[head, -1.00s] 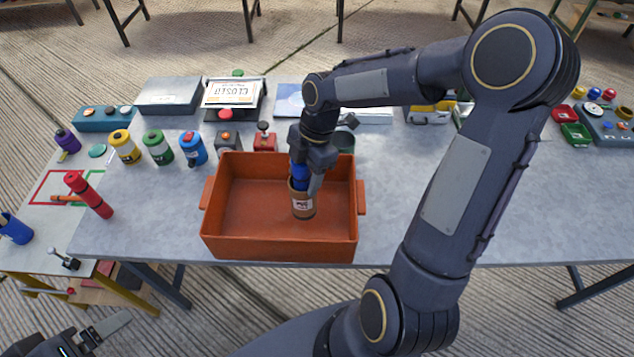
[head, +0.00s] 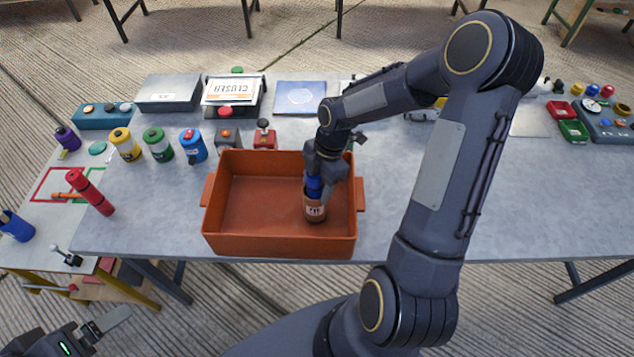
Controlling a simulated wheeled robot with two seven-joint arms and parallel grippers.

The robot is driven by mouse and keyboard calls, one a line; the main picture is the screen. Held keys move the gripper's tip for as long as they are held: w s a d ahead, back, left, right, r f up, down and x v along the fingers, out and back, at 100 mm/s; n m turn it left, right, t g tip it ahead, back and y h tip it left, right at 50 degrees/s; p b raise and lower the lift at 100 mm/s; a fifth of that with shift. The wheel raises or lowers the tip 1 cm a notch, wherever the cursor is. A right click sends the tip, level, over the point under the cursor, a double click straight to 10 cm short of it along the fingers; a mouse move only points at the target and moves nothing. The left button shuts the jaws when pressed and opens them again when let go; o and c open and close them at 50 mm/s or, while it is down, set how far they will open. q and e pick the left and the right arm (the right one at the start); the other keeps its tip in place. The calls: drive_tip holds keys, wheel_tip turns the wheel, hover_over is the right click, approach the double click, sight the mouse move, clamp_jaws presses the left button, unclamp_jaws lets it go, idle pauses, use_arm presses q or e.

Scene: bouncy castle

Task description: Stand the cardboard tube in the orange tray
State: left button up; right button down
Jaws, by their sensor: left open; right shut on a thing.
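The orange tray (head: 227,243) stands on the near part of the grey table, with its open top facing up. The cardboard tube (head: 316,209) is brown with a pale label and stands about upright inside the tray, toward its right side. My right gripper (head: 314,190) comes down from above and is shut on the tube's upper part. A blue part shows between the gripper and the brown tube. I cannot tell whether the tube's bottom touches the tray floor. My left gripper (head: 108,324) is open and empty, low at the left, away from the tray.
Yellow (head: 125,145), green (head: 159,146) and blue (head: 192,146) canisters stand left behind the tray. A red button box (head: 265,138) is close behind it. A red cylinder (head: 91,192) is to the left.

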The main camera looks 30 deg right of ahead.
drive_tip(key=shift+f, duration=0.1)
drive_tip(key=shift+c, duration=2.4)
unclamp_jaws()
drive_tip(key=v, duration=1.2)
drive_tip(key=s+a+r+m+t, duration=0.2)
drive_tip(key=s+a+m+t, duration=0.1)
drive_tip(key=s+m, duration=0.5)
drive_tip(key=s+a+r+m+t, duration=0.2)
drive_tip(key=s+a+m, duration=0.3)
drive_tip(key=s+m, duration=0.4)
drive_tip(key=r+m, duration=0.1)
drive_tip(key=m, duration=0.2)
drive_tip(key=shift+s+a+r+m+t+y+b, duration=0.2)
drive_tip(key=shift+a+r+m+t+y+b, duration=0.1)
drive_tip(key=shift+m+t+b, duration=0.1)
